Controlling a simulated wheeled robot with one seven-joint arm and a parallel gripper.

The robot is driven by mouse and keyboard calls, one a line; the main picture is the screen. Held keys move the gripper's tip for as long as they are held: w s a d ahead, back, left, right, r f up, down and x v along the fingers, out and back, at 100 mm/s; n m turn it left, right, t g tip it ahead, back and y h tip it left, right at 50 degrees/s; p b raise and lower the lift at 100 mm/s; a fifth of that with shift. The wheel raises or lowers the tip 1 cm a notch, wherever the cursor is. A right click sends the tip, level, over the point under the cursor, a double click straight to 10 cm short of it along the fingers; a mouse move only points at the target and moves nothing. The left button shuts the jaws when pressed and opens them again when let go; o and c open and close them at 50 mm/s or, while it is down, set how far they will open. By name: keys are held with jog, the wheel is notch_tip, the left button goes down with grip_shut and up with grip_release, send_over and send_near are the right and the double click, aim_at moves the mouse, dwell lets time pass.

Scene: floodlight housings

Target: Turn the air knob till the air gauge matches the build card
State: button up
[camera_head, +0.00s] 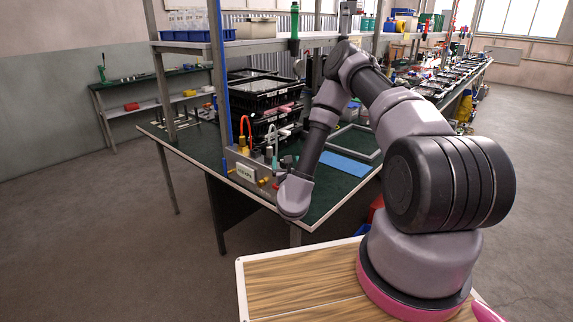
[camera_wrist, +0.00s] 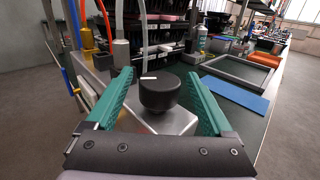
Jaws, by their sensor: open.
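The air knob (camera_wrist: 159,94) is black and round with a white pointer line on top, seen in the wrist view. It sits on a grey metal block (camera_wrist: 172,123). My gripper (camera_wrist: 158,98) has teal fingers, spread open on either side of the knob, with visible gaps between them and it. In the head view, the end of my arm reaches down to the bench's near corner, beside a metal panel (camera_head: 245,172) with a white label whose text is too small to read. The arm hides the knob there. I cannot make out the air gauge or the build card in either view.
Orange and pale hoses (camera_wrist: 107,25) rise behind the knob. Black crates (camera_head: 262,92) stand at the back of the green bench. A blue mat (camera_head: 346,167) and a grey frame (camera_wrist: 238,73) lie to the right. A blue upright (camera_head: 220,75) stands left of the panel.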

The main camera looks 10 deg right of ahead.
jog(key=shift+s, duration=0.1)
jog(key=shift+s+a+f, duration=0.1)
jog(key=shift+s+a, duration=0.15)
jog(key=shift+s, duration=0.7)
jog(key=shift+s+a+f, duration=0.1)
jog(key=shift+s+a, duration=0.1)
jog(key=shift+s, duration=0.7)
jog(key=s, duration=0.6)
jog(key=shift+s+a+r, duration=0.2)
jog(key=shift+s+a, duration=0.05)
jog(key=shift+s, duration=0.15)
